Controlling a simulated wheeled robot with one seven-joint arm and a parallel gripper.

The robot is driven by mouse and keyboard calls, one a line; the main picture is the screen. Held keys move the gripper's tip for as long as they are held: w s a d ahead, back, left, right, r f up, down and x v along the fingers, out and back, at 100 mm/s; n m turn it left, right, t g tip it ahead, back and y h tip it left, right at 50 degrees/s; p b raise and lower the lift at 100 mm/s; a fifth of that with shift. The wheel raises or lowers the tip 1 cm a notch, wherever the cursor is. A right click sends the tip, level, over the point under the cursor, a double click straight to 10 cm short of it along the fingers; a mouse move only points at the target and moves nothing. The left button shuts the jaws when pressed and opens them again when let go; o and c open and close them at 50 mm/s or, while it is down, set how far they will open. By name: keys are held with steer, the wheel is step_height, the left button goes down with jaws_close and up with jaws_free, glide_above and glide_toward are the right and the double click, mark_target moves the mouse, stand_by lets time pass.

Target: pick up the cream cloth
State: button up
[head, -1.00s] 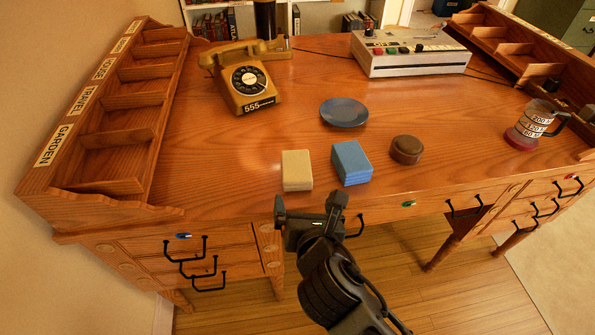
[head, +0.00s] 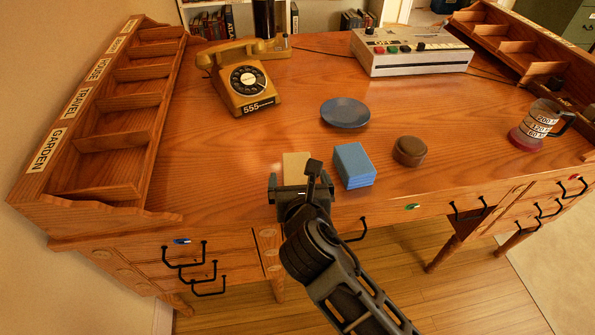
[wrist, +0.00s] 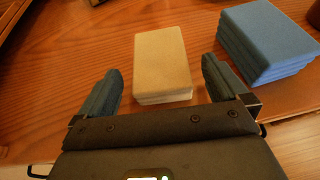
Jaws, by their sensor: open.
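The cream cloth (head: 296,166) is a folded block near the front edge of the desk, partly hidden by my gripper in the head view. In the wrist view the cream cloth (wrist: 163,62) lies flat just ahead of my gripper, roughly centred between the fingers. My gripper (wrist: 166,88) is open and empty, with one finger to each side of the cloth's near end. In the head view my gripper (head: 294,182) is at the desk's front edge, close in front of the cloth.
A stack of blue cloths (head: 353,165) stands close to the right of the cream cloth; it also shows in the wrist view (wrist: 262,40). A brown round container (head: 409,151) and a blue plate (head: 345,112) are beyond. Bare desk (head: 215,165) lies to the left.

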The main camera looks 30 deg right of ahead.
mark_target(298, 173)
steer(key=shift+x, duration=2.35)
steer(key=shift+r, duration=0.1)
steer(key=shift+c, duration=0.5)
steer(key=c, duration=1)
steer(key=shift+r, duration=0.15)
